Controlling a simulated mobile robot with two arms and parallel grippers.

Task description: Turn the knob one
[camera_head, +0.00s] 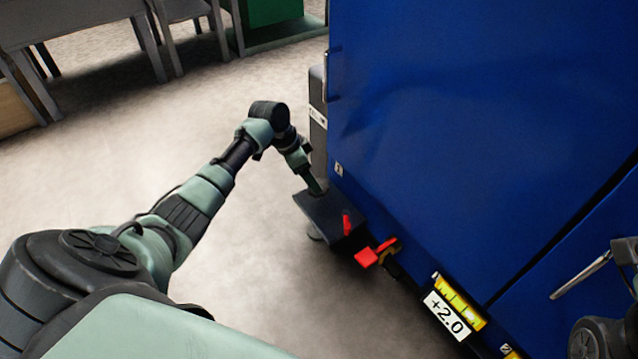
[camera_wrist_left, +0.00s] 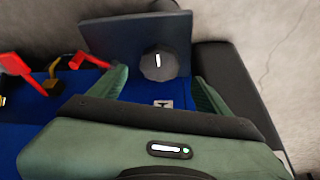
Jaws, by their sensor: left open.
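The knob (camera_wrist_left: 158,66) is a round black dial with a short white mark, seen in the left wrist view on a dark flat plate (camera_wrist_left: 112,36). In the head view, I cannot make out the knob; the dark box (camera_head: 324,213) is at the cabinet's lower left corner. My left gripper (camera_head: 314,186) is close to this box. In the left wrist view, my left gripper (camera_wrist_left: 160,76) is open, with a green finger on each side of the knob in the picture. I cannot tell whether they touch it. My right gripper is not visible.
The blue cabinet (camera_head: 450,90) fills the right side, with a small "1" label (camera_head: 339,170). A red lever (camera_head: 376,254) and a red piece (camera_head: 347,225) are near the box. The floor (camera_head: 240,230) left is clear.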

